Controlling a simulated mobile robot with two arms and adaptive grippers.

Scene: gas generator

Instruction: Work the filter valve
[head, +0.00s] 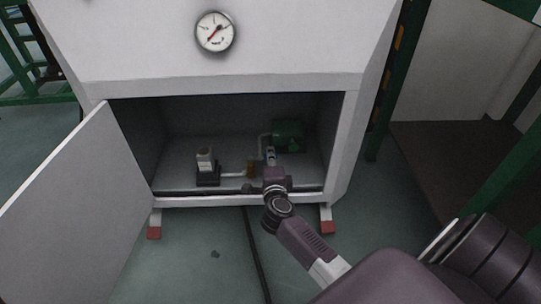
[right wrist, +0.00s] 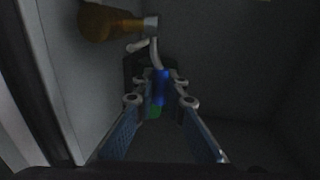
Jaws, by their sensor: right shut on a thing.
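The blue valve handle (right wrist: 161,86) is between the two fingers of my right gripper (right wrist: 161,101) in the right wrist view. The fingers are shut on it. In the head view my right gripper (head: 270,156) reaches into the open lower compartment and hides most of the valve. An amber filter bowl (head: 251,167) is just left of the gripper; it also shows at the upper left of the right wrist view (right wrist: 107,23). A white pipe (head: 233,175) runs left from the filter. My left gripper is not in view.
The generator cabinet's white door (head: 70,205) stands open at the left. A green motor-like part (head: 287,133) is behind the gripper, and a black-based unit with a white top (head: 206,160) stands at left. A round gauge (head: 215,32) is above the compartment.

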